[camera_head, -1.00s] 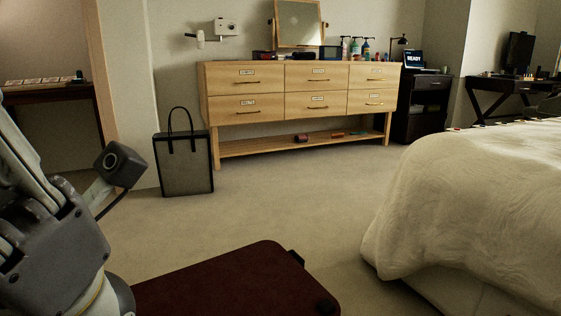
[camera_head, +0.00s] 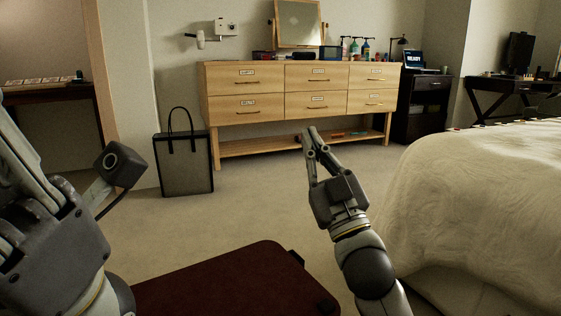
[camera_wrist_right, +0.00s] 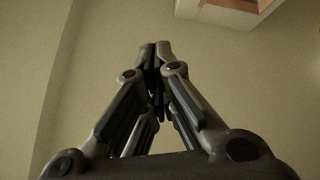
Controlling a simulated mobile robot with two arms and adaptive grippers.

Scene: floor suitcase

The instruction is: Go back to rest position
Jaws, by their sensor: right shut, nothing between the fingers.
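My right gripper (camera_head: 309,135) is raised in the middle of the head view, pointing up and away, with its fingers together and nothing between them. In the right wrist view the same gripper (camera_wrist_right: 156,48) shows its fingertips meeting, with plain wall or ceiling beyond. Behind it in the head view are the floor and the wooden dresser. My left arm fills the left edge of the head view. The fingers of my left gripper are not visible.
A dark red suitcase (camera_head: 235,283) lies on the floor in front of me. A black-edged bag (camera_head: 185,168) stands near the wall. The wooden dresser (camera_head: 302,91) is at the back, and a bed (camera_head: 480,200) stands on the right. Carpet between bag and bed is clear.

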